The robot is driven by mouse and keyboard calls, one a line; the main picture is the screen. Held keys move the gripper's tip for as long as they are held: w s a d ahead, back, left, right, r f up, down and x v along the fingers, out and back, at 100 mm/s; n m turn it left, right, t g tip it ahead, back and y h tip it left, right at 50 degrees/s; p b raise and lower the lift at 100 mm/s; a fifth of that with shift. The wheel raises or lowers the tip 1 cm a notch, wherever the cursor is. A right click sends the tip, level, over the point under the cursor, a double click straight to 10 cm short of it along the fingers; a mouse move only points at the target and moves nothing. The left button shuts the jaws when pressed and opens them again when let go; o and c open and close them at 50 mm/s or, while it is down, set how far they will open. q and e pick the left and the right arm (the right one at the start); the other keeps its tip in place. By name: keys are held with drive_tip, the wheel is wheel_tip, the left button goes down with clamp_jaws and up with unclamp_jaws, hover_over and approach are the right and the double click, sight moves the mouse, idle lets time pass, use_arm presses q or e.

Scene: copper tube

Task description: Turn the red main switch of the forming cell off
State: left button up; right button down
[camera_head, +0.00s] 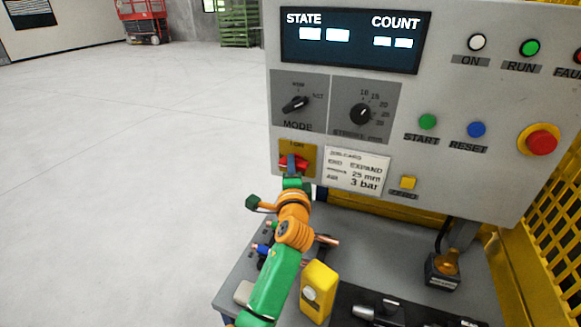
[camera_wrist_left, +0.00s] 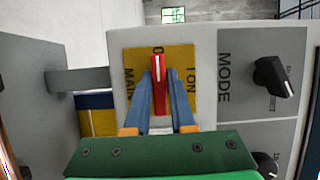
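The red main switch (camera_head: 299,162) sits on a yellow plate (camera_head: 311,150) low on the left of the control panel. In the left wrist view the switch handle (camera_wrist_left: 159,68) lies between my two blue fingers, its white line pointing at the O mark. The "I ON" mark is at the right of the plate there. My left gripper (camera_head: 291,164) is at the switch and looks shut on the handle, with a finger on each side (camera_wrist_left: 160,88). Part of the switch is hidden by the gripper in the head view. My right gripper is not in view.
Above the switch are the mode knob (camera_head: 295,104) and stroke knob (camera_head: 361,114). A job card (camera_head: 356,169) and yellow button (camera_head: 408,182) are to its right. Floor at left is clear.

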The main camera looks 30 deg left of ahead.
use_arm(q)
drive_tip(key=o, duration=0.4)
drive_tip(key=shift+c, duration=0.2)
drive_tip(key=shift+w, duration=0.1)
drive_tip(key=b+v, duration=0.1)
drive_tip(key=v, duration=0.6)
drive_tip(key=shift+b, duration=0.3)
